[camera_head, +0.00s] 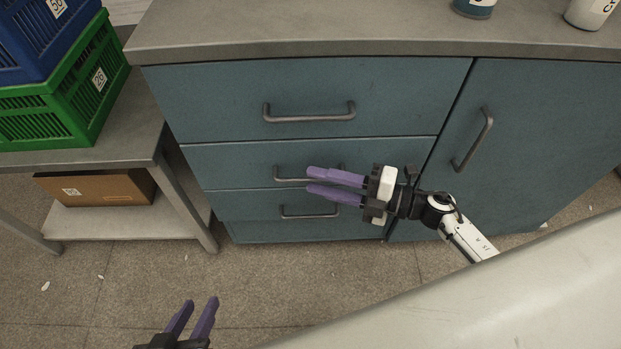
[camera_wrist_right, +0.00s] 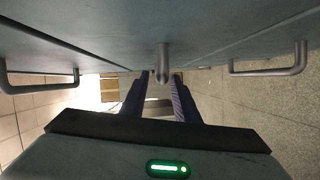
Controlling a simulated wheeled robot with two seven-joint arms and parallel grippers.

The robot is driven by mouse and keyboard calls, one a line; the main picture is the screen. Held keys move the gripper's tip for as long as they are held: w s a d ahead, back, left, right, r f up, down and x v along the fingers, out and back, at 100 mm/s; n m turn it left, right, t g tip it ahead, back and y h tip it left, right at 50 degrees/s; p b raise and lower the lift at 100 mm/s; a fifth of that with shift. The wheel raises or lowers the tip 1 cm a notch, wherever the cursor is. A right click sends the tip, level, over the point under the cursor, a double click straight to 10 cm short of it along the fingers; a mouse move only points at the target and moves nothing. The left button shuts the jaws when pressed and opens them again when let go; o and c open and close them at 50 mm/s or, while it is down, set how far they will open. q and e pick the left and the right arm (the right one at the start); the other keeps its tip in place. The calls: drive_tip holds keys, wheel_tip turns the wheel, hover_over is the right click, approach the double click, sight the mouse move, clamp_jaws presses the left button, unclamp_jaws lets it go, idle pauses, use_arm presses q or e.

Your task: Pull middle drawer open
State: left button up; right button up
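The blue-grey cabinet has a top drawer (camera_head: 230,95), a middle drawer (camera_head: 230,165) and a bottom drawer (camera_head: 245,207). The middle drawer looks flush with the others. Its grey bar handle (camera_head: 290,179) is partly hidden by my right gripper (camera_head: 308,179). This gripper has purple fingers, comes from the right and is open. In the right wrist view, the middle handle (camera_wrist_right: 162,65) appears nearly end-on between the line of the two fingers (camera_wrist_right: 160,85); contact cannot be told. My left gripper (camera_head: 192,304) is open and empty, low over the floor.
The top handle (camera_head: 310,117) and bottom handle (camera_head: 310,215) lie above and below. A cupboard door (camera_head: 530,140) is to the right. A side table (camera_head: 135,135) at left carries green (camera_head: 90,105) and blue crates (camera_head: 50,35), with a cardboard box (camera_head: 100,188) below. Floor before the drawers is clear.

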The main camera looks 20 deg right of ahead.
drive_tip(key=shift+w+a+f, duration=0.1)
drive_tip(key=shift+w+a, duration=0.35)
drive_tip(key=shift+a, duration=0.05)
drive_tip(key=shift+w+a, duration=0.4)
drive_tip(key=shift+a, duration=0.1)
use_arm(q)
drive_tip(key=shift+w+d+r, duration=0.1)
drive_tip(key=shift+w+d, duration=0.1)
drive_tip(key=shift+w, duration=0.2)
use_arm(e)
clamp_jaws()
use_arm(q)
drive_tip(key=shift+s, duration=0.15)
use_arm(e)
drive_tip(key=shift+s, duration=0.15)
